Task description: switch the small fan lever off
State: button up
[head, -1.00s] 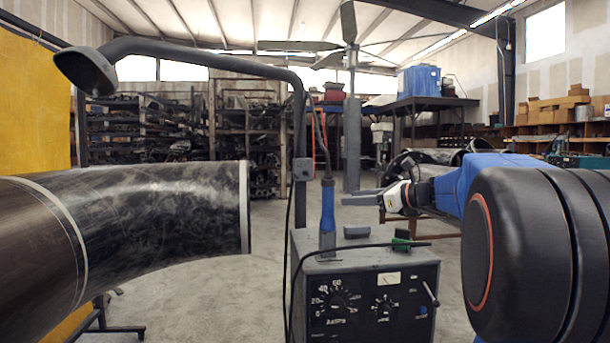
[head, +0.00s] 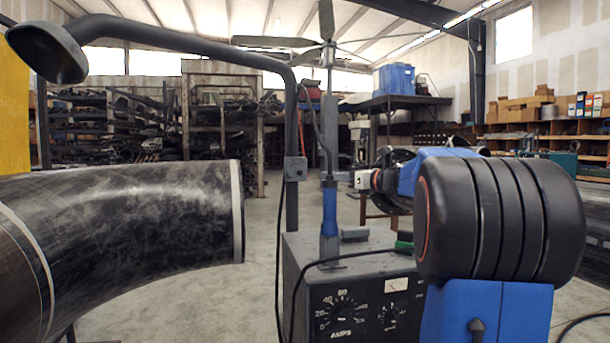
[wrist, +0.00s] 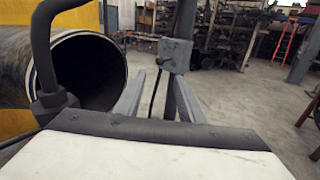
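A small grey switch box (head: 295,168) is fixed on the dark upright post of the extraction arm. It also shows in the wrist view (wrist: 174,55), just beyond and slightly right of the line between my fingertips. I cannot clearly make out the lever on it or its position. My gripper (head: 336,177) is to the right of the box in the head view, partly hidden behind the blue torch. In the wrist view my gripper (wrist: 155,88) has its two grey fingers well apart, with nothing between them but a hanging cable in the background.
A blue-handled torch (head: 329,212) stands upright on the grey welding machine (head: 350,300), near my arm. A large dark flanged pipe (head: 150,215) fills the left. The extraction hood (head: 45,52) hangs above it. Open concrete floor lies between pipe and machine.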

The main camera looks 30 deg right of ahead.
aim_at(298, 172)
jog(key=x, duration=1.2)
jog(key=shift+s, duration=0.15)
grip_shut()
